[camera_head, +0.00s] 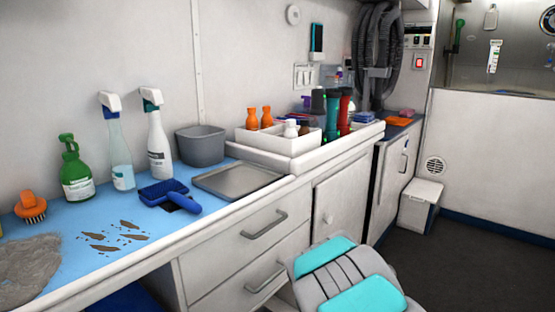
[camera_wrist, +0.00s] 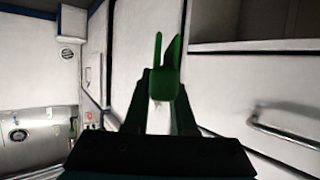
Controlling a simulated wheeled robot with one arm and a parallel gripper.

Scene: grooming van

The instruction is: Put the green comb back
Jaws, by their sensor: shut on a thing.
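The green comb (camera_wrist: 167,76) is between the fingers of my gripper (camera_wrist: 165,88) in the wrist view. My gripper is shut on it, and two green parts stick out beyond the fingertips, one thin and one wider. The lower part of the comb is hidden by the fingers. The wrist view is dark, so its teeth cannot be made out. Behind it are white cabinet fronts, with no contact visible. In the head view, my gripper and the comb are not visible; only a teal and grey part of my arm shows at the bottom.
A blue counter mat (camera_head: 95,205) holds a blue brush (camera_head: 168,194), spray bottles and loose fur. A shallow metal tray (camera_head: 205,182), a grey bin (camera_head: 200,148) and a white divided organizer (camera_head: 262,138) with bottles stand along the counter. A white box (camera_head: 420,207) stands on the floor.

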